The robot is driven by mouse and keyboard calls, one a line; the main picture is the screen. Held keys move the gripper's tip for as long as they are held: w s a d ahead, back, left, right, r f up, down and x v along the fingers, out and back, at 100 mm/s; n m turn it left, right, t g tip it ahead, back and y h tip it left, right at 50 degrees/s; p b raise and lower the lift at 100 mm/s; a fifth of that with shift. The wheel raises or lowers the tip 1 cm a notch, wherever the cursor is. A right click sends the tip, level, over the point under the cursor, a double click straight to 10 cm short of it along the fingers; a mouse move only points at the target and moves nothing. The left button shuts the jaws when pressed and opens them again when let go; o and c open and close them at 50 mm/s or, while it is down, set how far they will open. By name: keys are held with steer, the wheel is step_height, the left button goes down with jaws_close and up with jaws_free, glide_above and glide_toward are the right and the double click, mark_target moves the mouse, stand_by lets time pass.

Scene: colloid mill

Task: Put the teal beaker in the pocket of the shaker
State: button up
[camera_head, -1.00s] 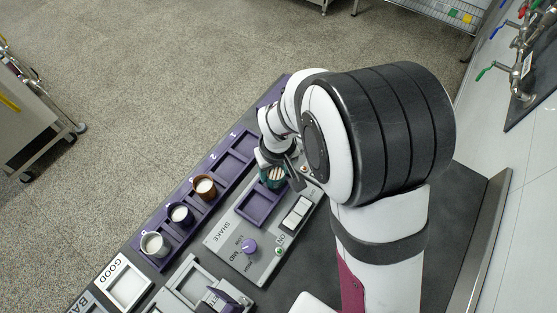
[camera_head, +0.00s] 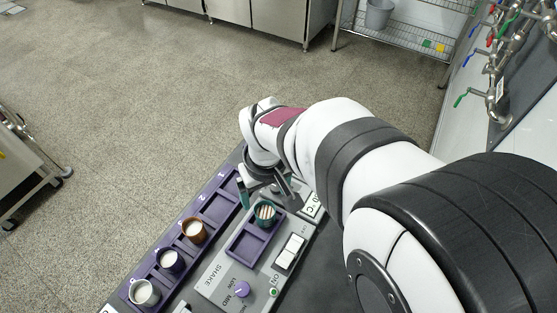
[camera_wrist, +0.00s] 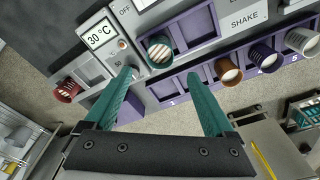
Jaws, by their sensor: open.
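The teal beaker (camera_head: 265,213), with striped contents, stands upright in the upper end pocket of the purple shaker tray (camera_head: 239,253) in the head view. In the wrist view the beaker (camera_wrist: 158,50) sits at the left end of the shaker tray (camera_wrist: 233,18); its base is hidden. My gripper (camera_head: 265,190) is open and empty, just beyond and apart from the beaker in the head view. In the wrist view my gripper's teal fingers (camera_wrist: 162,76) are spread, with the beaker showing beyond the gap between their tips.
A numbered purple rack (camera_head: 217,209) runs beside the shaker and holds a brown cup (camera_head: 193,230), a dark purple cup (camera_head: 171,261) and a grey-white cup (camera_head: 144,293). A red cup (camera_wrist: 68,90) stands near the 30°C display (camera_wrist: 100,37). The shaker panel has a purple knob (camera_head: 242,289) and a white switch (camera_head: 290,251).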

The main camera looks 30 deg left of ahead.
steer(key=d+r+m, duration=0.3)
steer(key=d, duration=0.4)
steer(key=d+r+m, duration=0.3)
steer(key=d+m, duration=0.1)
steer(key=d, duration=0.4)
steer(key=s+d+m+g, duration=0.1)
steer(key=s+d+m, duration=0.8)
steer(key=s+d, duration=0.2)
steer(key=shift+r+m+y, duration=0.2)
steer(key=shift+m+y, duration=0.1)
steer(key=shift+m, duration=0.1)
